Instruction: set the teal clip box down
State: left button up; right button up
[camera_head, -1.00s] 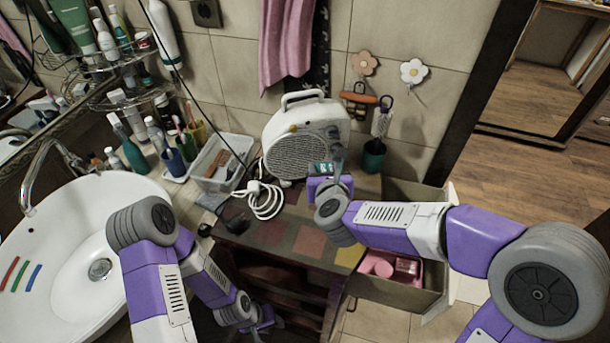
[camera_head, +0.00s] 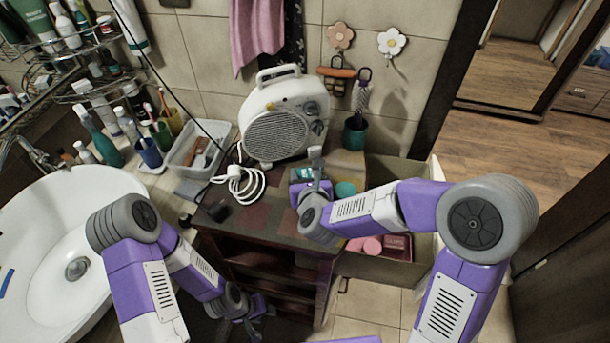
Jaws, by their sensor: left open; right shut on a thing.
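The teal clip box (camera_head: 305,173) is a small teal piece at the fingers of my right gripper (camera_head: 314,172), in front of the white fan heater. My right gripper is shut on it, above the top of the dark wooden cabinet (camera_head: 276,228). The gripper and wrist hide part of the box, and I cannot tell whether it touches the cabinet top. My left gripper (camera_head: 252,322) is open and low, in front of the cabinet's shelves, with nothing visible in it.
The white fan heater (camera_head: 284,118) stands behind the box. A white cable (camera_head: 240,186) lies coiled to the left. A round teal item (camera_head: 346,189) is just right of my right gripper. An open drawer (camera_head: 376,270) holds pink items. The white basin (camera_head: 40,225) is at left.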

jog(key=shift+f+b, duration=0.15)
jog(key=shift+b, duration=0.15)
jog(key=o, duration=1.1)
jog(key=shift+c, duration=0.2)
